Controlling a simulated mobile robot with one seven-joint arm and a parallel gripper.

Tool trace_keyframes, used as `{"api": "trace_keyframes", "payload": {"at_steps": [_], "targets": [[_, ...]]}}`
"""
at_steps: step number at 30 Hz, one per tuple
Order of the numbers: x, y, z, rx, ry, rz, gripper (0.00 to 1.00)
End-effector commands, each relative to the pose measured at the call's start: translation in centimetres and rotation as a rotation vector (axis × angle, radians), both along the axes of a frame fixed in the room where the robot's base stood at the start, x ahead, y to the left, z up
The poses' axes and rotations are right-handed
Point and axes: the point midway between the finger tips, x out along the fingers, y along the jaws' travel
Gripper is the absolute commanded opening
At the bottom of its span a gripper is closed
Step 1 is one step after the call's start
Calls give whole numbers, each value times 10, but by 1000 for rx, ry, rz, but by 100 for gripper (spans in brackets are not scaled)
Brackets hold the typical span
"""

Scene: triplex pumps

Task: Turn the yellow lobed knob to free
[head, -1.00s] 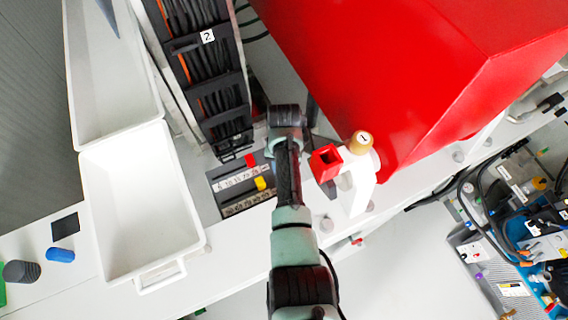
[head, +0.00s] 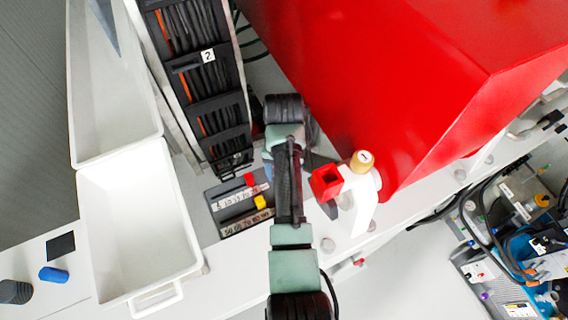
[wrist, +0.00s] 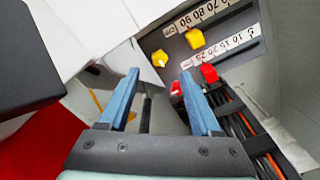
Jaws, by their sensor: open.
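The yellow lobed knob (wrist: 159,57) is on the edge of a grey panel (wrist: 226,42) in the wrist view, with a small pale mark on its face. My gripper (wrist: 160,76) is open, its two blue fingers apart and pointing toward the panel. In the picture the knob lies between the fingertips and slightly beyond them. Nothing is between the fingers, and contact with the knob is not visible.
The panel carries a yellow slider (wrist: 195,39) and a red slider (wrist: 209,73) beside number scales. A large red housing (head: 420,70), a white post with a red square socket (head: 326,182), a black cable rack (head: 198,75) and white trays (head: 140,215) surround the arm.

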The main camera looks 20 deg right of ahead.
Motion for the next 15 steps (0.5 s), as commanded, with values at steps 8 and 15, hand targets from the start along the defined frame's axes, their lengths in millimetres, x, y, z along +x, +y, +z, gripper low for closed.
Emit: {"api": "trace_keyframes", "payload": {"at_steps": [8, 15], "targets": [[1, 0, 45, 0, -2, 1, 65], [0, 0, 55, 1, 1, 1, 65]]}}
